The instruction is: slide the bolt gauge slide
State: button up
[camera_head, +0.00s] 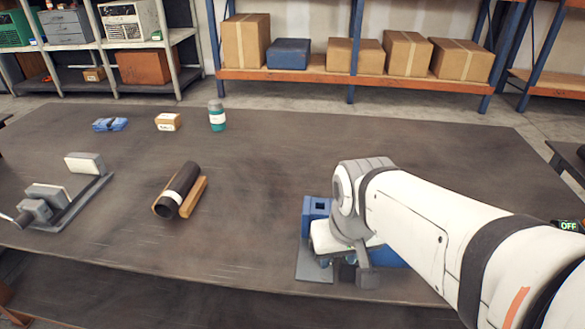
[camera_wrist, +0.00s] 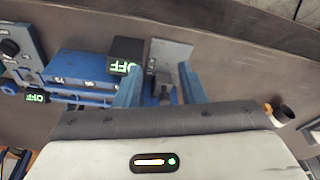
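The bolt gauge is a blue fixture (camera_head: 317,207) on a grey base plate (camera_head: 313,262) at the front of the workbench, largely hidden by my arm. In the wrist view its blue body (camera_wrist: 82,68) bears scale numbers, and a black box with a green OFF display (camera_wrist: 124,58) stands beside my left finger. My gripper (camera_wrist: 161,88) points down at the gauge with its two blue fingers apart. A small dark grey upright part (camera_wrist: 161,80), perhaps the slide's handle, shows between them. I cannot tell whether either finger touches it.
The dark workbench (camera_head: 260,150) is clear in the middle. A black cylinder on a wooden cradle (camera_head: 180,190) lies left of centre, and a grey block fixture (camera_head: 65,200) stands at far left. A teal bottle (camera_head: 217,117), small box (camera_head: 168,122) and blue item (camera_head: 110,124) are at the back.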

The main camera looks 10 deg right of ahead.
jog(key=shift+o, duration=0.7)
jog(key=shift+a, duration=0.1)
jog(key=shift+o, duration=0.3)
jog(key=shift+w+r, duration=0.15)
jog(key=shift+w, duration=0.2)
jog(key=w+g, duration=0.1)
jog(key=w, duration=0.3)
jog(key=w+p, duration=0.1)
jog(key=w, duration=0.3)
jog(key=w+g+p, duration=0.1)
jog(key=w, duration=0.3)
jog(key=shift+w+r+g, duration=0.3)
jog(key=shift+w+r, duration=0.05)
jog(key=shift+r, duration=0.05)
jog(key=shift+w+f, duration=0.2)
notch_tip(320, 180, down, 8)
jog(key=shift+r, duration=0.25)
jog(key=shift+c, duration=0.5)
grip_shut()
